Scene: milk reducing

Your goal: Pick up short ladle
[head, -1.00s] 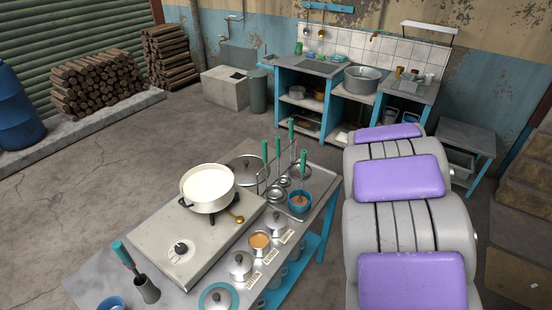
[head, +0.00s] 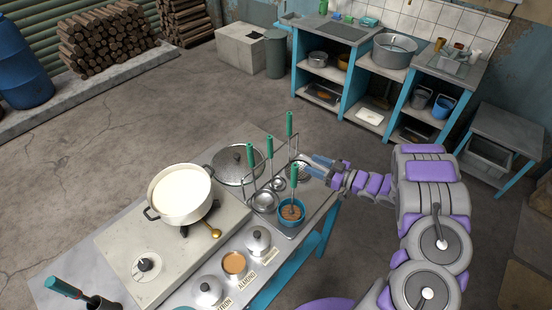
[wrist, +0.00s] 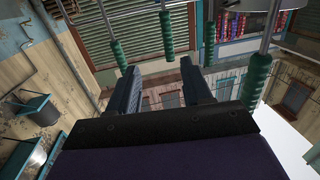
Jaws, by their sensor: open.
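Several green-handled utensils stand at a wire rack on the table's far right end. Three have handles in the rack, at left (head: 249,158), middle (head: 269,148) and back (head: 289,124). A fourth green handle (head: 294,175) rises from a blue bowl (head: 291,213). I cannot tell for sure which is the short ladle. My gripper (head: 312,163) is just right of the rack, empty. In the wrist view its open fingers (wrist: 160,82) have green handles around them: one at left (wrist: 118,56), one above (wrist: 166,34) and one at right (wrist: 257,82). None is clearly between the fingers.
A pot of milk (head: 180,193) sits on the stove (head: 140,255). Lidded jars, one nearest (head: 208,291), line the table's front. Another green handle (head: 64,290) stands at lower left.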

